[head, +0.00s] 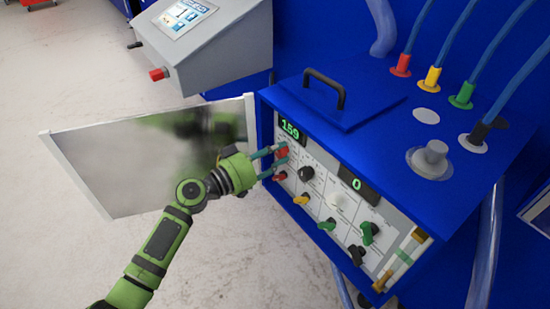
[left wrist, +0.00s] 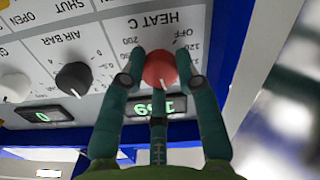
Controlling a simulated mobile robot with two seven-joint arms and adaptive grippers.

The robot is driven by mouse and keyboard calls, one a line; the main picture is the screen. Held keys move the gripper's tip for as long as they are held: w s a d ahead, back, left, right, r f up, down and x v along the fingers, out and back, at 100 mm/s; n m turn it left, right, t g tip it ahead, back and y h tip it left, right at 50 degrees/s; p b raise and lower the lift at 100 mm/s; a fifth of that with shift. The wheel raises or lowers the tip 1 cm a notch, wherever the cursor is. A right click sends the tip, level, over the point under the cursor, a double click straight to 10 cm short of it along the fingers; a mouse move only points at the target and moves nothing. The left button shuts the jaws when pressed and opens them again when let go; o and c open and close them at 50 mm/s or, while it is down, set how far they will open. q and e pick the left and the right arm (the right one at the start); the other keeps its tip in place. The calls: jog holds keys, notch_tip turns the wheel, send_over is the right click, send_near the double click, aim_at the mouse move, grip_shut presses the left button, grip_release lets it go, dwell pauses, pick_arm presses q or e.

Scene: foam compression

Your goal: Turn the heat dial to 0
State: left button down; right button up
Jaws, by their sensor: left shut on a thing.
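The red heat dial (left wrist: 160,68) sits under the label HEAT C on the control panel, which appears upside down in the left wrist view. Its white pointer mark faces the bottom of that picture, towards the green display (left wrist: 157,106). My right gripper is not in view.
The panel carries several other knobs, among them a black one (head: 306,173) and a white one (head: 334,199). A second display (head: 356,184) reads 0. An open door panel (head: 150,160) stands behind my left arm. Hoses rise from the blue machine's top.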

pick_arm(q)
jog(key=shift+w+a+r+n+p, duration=0.1)
jog(key=shift+n+p, duration=0.95)
jog(key=shift+n, duration=5.05)
jog(key=shift+w+a+n+p, duration=0.1)
jog(key=shift+n+p, duration=0.95)
jog(key=shift+n, duration=5.05)
jog(key=c, duration=1.1)
grip_release()
jog(key=shift+o, duration=1)
jog(key=shift+f, duration=0.25)
